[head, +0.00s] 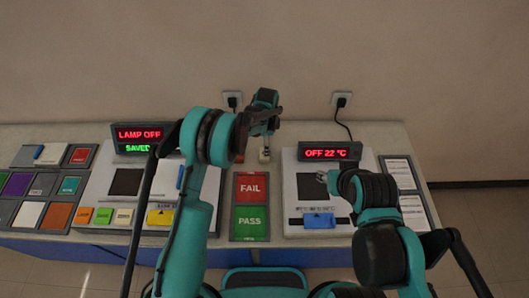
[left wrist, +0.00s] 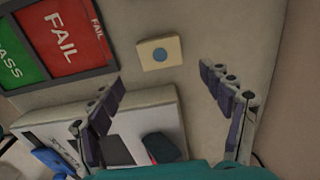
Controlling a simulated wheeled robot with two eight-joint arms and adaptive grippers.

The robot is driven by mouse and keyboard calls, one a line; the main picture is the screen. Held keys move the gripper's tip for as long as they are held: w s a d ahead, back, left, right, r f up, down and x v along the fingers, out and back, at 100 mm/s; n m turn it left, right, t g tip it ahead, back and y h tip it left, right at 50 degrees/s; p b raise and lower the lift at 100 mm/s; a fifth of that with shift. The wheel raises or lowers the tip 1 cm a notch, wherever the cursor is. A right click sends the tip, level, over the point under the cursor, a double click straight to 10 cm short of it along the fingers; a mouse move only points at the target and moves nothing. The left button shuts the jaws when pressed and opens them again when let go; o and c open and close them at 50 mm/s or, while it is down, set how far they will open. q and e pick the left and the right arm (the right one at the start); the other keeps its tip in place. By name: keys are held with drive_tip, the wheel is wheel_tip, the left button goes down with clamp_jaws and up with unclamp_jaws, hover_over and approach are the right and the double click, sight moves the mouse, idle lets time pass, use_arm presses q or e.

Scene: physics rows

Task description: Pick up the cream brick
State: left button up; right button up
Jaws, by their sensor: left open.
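The cream brick (left wrist: 160,53) is a small block with a blue dot on its top face, lying on the bare grey tabletop beside the red FAIL field. In the head view a small part of the cream brick (head: 264,155) shows just below my left gripper (head: 266,128). In the left wrist view my left gripper (left wrist: 163,80) is open, its two fingers wide apart with nothing between them. The brick lies ahead of the fingertips, apart from them. My right gripper (head: 326,178) is over the right-hand device, and its fingers are too hidden to read.
The FAIL/PASS board (head: 250,222) lies in front of the brick. A white device (head: 290,200) with a blue block (head: 319,221) stands right. A lamp panel (head: 100,190) and a tray of coloured tiles (head: 46,169) are left. The wall is close behind.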

use_arm(q)
drive_tip(key=f, duration=0.5)
drive_tip(key=f+b, duration=0.1)
drive_tip(key=f, duration=0.1)
drive_tip(key=shift+w+a+f, duration=0.1)
drive_tip(key=shift+a+f, duration=0.25)
drive_tip(key=shift+a, duration=0.05)
drive_tip(key=shift+r, duration=0.1)
drive_tip(key=c, duration=1.4)
